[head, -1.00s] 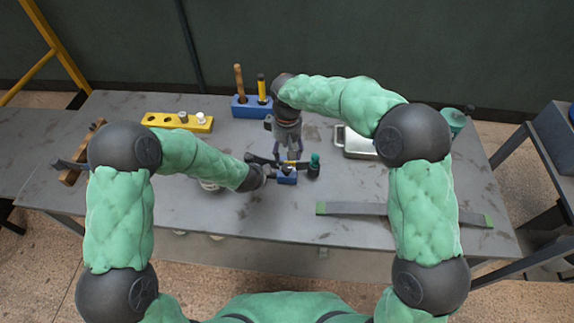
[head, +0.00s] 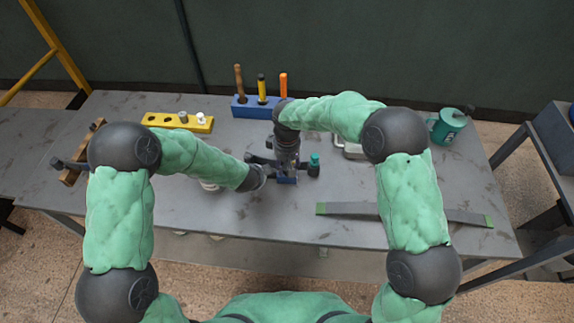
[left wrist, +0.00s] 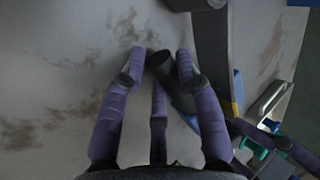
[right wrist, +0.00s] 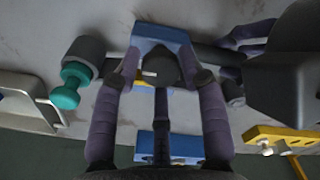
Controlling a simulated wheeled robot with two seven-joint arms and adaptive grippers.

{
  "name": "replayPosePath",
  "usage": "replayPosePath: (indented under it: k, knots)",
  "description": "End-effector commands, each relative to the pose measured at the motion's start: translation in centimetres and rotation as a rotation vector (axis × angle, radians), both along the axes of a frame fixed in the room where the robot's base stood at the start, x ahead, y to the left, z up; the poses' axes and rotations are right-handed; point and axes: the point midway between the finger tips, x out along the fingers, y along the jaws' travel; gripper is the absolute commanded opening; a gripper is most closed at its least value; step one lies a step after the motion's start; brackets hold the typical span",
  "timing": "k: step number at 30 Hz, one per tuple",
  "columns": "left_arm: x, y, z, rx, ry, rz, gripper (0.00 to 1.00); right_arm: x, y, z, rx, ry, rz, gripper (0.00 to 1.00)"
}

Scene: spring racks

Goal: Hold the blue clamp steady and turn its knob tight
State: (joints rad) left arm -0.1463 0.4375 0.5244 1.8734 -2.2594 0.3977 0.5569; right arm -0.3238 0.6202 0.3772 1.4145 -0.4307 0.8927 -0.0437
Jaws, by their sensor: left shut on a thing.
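The blue clamp (head: 287,180) stands near the middle of the table, mostly hidden by my right gripper in the head view. In the right wrist view its blue body (right wrist: 160,35) shows with a dark round knob (right wrist: 164,68) in front. My left gripper (left wrist: 160,66) is shut on a dark rounded end by the clamp; a bit of blue (left wrist: 186,104) shows behind its fingers. My right gripper (right wrist: 162,66) points down over the clamp. Its fingers are apart on either side of the knob, with a gap visible at the left.
Behind are a yellow block (head: 177,122), a blue tool holder (head: 250,108) and a metal tray (head: 353,151).

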Motion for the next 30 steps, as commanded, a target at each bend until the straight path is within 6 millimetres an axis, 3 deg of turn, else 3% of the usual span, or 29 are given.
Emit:
replayPosePath:
  k: [1,3,17,30]
  knots:
    - [0.23,0.06,0.23,-0.001,-0.006,0.004,0.0,0.0,0.0,0.03,0.0,0.0,0.0,0.17]
    - [0.24,0.07,0.24,-0.001,-0.006,0.004,0.0,-0.01,0.0,0.03,0.0,0.0,0.0,0.04]
    - [0.26,0.08,0.25,-0.001,-0.006,0.004,0.0,-0.09,-0.02,0.02,-0.001,0.002,-0.083,0.03]
    - [0.3,0.09,0.26,-0.001,-0.007,0.006,0.0,-0.15,-0.02,-0.02,-0.003,0.002,-0.451,0.03]
